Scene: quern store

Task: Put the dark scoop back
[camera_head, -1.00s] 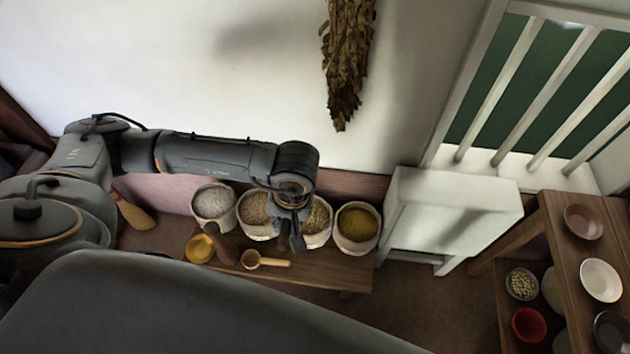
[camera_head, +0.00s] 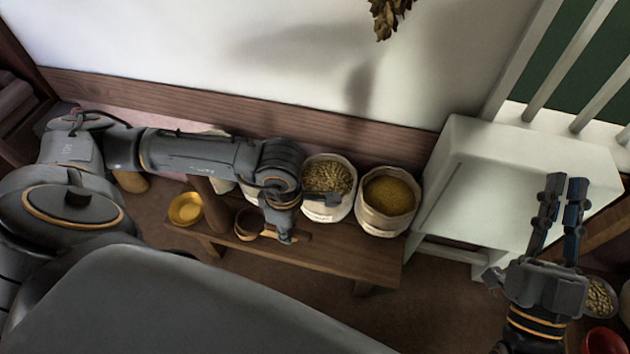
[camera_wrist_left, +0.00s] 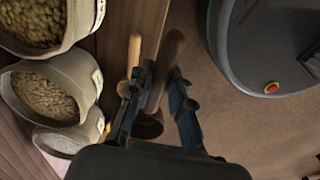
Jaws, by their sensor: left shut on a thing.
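The dark scoop is in my left gripper (camera_head: 284,234). Its dark handle (camera_wrist_left: 167,60) runs between the two fingers in the left wrist view, and its dark bowl (camera_wrist_left: 149,126) lies near the finger bases. In the head view its bowl (camera_head: 249,224) shows just left of the gripper, over the low bench (camera_head: 345,256). Whether it touches the bench I cannot tell. A lighter handle (camera_wrist_left: 134,48) lies beside it in the wrist view. My right gripper (camera_head: 565,184) is empty in front of the white cabinet, its fingers a little apart.
Open sacks stand along the wall behind the bench, one of pale grain (camera_head: 329,180) and one of yellow grain (camera_head: 388,196). A yellow bowl (camera_head: 186,209) and a dark upright post-like thing (camera_head: 213,207) are at the bench's left. The white cabinet (camera_head: 500,180) stands right of the sacks.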

